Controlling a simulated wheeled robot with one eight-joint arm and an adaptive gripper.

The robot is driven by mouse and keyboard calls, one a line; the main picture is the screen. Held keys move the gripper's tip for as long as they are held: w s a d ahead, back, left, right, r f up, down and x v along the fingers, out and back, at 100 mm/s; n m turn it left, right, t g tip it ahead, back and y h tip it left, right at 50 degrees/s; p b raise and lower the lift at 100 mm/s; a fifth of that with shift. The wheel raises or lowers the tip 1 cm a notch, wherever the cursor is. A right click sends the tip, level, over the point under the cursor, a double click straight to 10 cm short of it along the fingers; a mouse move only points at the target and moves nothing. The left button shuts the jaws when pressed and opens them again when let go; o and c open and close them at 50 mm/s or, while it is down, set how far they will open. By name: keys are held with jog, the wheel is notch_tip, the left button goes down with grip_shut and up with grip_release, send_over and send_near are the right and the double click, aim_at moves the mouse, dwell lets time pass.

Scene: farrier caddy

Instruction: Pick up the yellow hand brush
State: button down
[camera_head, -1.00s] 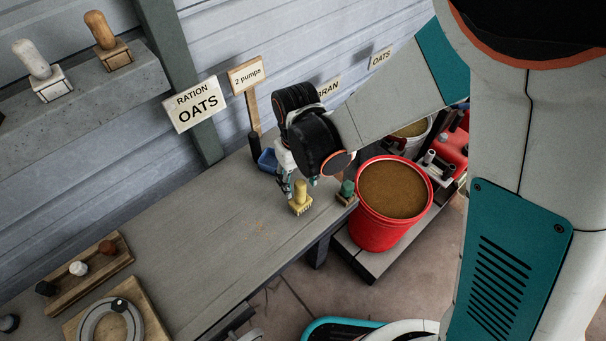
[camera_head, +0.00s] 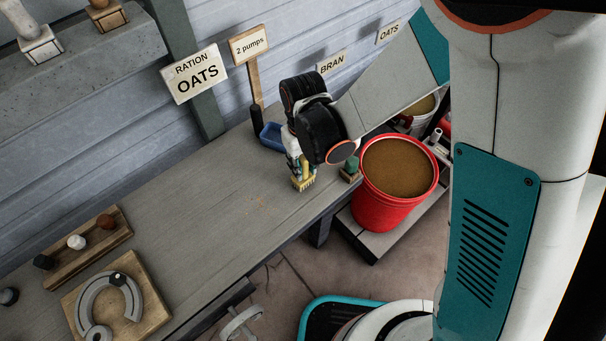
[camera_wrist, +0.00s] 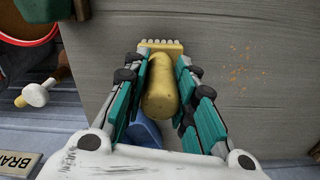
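The yellow hand brush (camera_head: 303,184) stands bristles-down near the bench's front edge. In the wrist view, its rounded yellow handle (camera_wrist: 161,88) points up between my fingers, with its pale bristle end (camera_wrist: 160,45) beyond the fingertips. My gripper (camera_head: 300,172) points down over the brush. In the wrist view, my gripper (camera_wrist: 165,62) has one fingertip on each side of the handle, both close against its lower part. It appears shut on the handle. The fingers partly hide the handle in the head view; I see no clear gap under the brush.
A green-handled brush (camera_head: 352,167) stands just right of the yellow one. The red bucket (camera_head: 385,213) is off the bench's front edge. A blue scoop (camera_head: 271,137) lies behind my gripper. The bench top (camera_head: 215,205) to the left is mostly clear.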

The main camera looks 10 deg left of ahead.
dwell(0.3)
notch_tip(320, 180, up, 20)
jog(key=p, duration=1.3)
jog(key=c, duration=2.2)
grip_release()
grip_shut()
jog(key=shift+f, duration=0.1)
